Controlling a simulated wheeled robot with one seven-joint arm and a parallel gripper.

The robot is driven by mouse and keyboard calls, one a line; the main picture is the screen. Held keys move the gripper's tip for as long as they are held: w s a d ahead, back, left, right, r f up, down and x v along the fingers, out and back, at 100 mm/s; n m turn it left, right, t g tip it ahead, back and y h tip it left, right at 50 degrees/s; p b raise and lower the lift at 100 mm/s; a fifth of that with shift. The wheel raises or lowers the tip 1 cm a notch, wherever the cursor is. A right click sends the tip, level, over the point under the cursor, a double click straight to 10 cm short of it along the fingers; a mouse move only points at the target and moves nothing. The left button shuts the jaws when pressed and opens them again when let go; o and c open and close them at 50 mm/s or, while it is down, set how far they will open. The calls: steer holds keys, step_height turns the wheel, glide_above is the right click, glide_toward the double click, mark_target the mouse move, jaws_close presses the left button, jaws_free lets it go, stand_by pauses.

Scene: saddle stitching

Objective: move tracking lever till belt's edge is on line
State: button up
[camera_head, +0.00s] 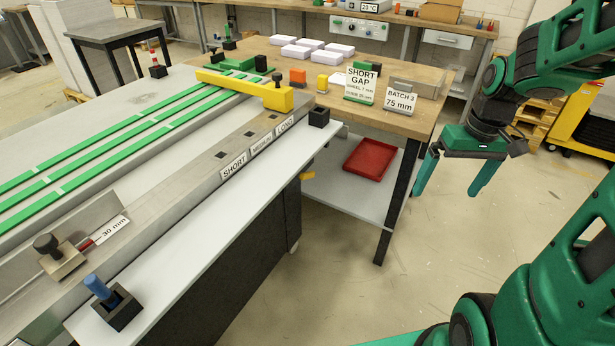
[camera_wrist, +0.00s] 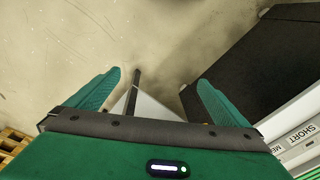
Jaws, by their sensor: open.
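Three green belts (camera_head: 85,148) run lengthwise over the grey machine bed at the left. No lever is labelled as the tracking lever. A blue-handled peg (camera_head: 98,287) stands tilted in a black block (camera_head: 121,309) on the front ledge. A dark-knobbed clamp (camera_head: 62,258) sits beside it near a "30 mm" tag. I cannot make out a tracking line or the belt's edge against it. My gripper (camera_head: 446,190) is open and empty, pointing down over the floor right of the bench, far from these parts. In the wrist view my gripper (camera_wrist: 160,85) has nothing between its fingers.
A yellow bar (camera_head: 245,90) crosses the belts. SHORT, MEDIUM and LONG slots (camera_head: 250,155) line the rail. The wooden bench (camera_head: 410,125) bears signs, white blocks and a metal tray; a red tray (camera_head: 370,160) lies on its shelf. The floor (camera_head: 390,300) in front is clear.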

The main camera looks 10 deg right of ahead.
steer(key=w+a+f+n+y, duration=0.25)
steer(key=w+f, duration=0.45)
steer(key=w, duration=0.5)
steer(key=n+t+y, duration=0.3)
steer(key=t+y, duration=0.8)
glide_toward(310, 175)
steer(key=shift+h, duration=0.25)
steer(key=x, duration=1.1)
steer(key=shift+a, duration=0.1)
